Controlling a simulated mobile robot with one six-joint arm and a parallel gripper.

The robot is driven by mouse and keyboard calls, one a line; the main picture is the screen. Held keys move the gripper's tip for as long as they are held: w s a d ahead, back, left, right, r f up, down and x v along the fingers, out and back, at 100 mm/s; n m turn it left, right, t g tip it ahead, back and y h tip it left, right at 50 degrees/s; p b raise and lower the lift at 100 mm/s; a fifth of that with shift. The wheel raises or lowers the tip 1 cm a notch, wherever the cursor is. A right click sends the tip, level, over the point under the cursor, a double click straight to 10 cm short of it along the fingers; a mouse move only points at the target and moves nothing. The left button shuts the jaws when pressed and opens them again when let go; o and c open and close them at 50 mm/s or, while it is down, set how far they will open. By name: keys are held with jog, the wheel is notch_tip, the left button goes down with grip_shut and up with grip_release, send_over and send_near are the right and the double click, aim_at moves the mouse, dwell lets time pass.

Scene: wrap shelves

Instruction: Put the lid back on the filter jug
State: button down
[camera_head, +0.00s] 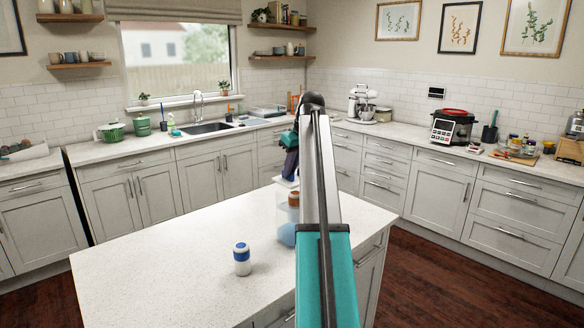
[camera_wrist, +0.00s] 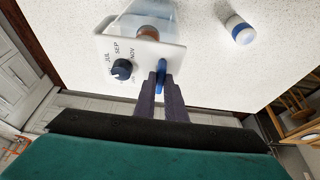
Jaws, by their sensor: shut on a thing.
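My gripper (camera_wrist: 161,78) is shut on the blue tab of the white lid (camera_wrist: 112,52), which has a dark dial and month letters. In the head view the lid (camera_head: 286,183) shows as a thin pale edge under the gripper, above the filter jug (camera_head: 286,230). The jug stands on the island, pale and bluish, with a brown-orange part (camera_head: 293,199) at its top. My arm hides its right side. In the wrist view the lid covers much of the jug, and the brown part (camera_wrist: 148,33) shows past the lid's edge. Lid and jug look apart.
A white canister with blue bands (camera_head: 242,260) stands on the island (camera_head: 170,265), left of and nearer than the jug; it also shows in the wrist view (camera_wrist: 240,31). The rest of the visible island top is clear. Counters with appliances line the walls.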

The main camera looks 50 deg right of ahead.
aim_at(291, 181)
jog(key=shift+f, duration=0.95)
jog(key=shift+f+p, duration=0.15)
jog(key=shift+p, duration=0.3)
dwell(1.0)
jog(key=shift+f, duration=0.55)
dwell(1.7)
jog(key=c, duration=1.3)
grip_release()
jog(key=shift+o, duration=0.2)
jog(key=shift+r+p, duration=0.15)
jog(key=shift+p, duration=0.2)
jog(key=shift+r+p, duration=1.95)
jog(key=shift+r, duration=1.45)
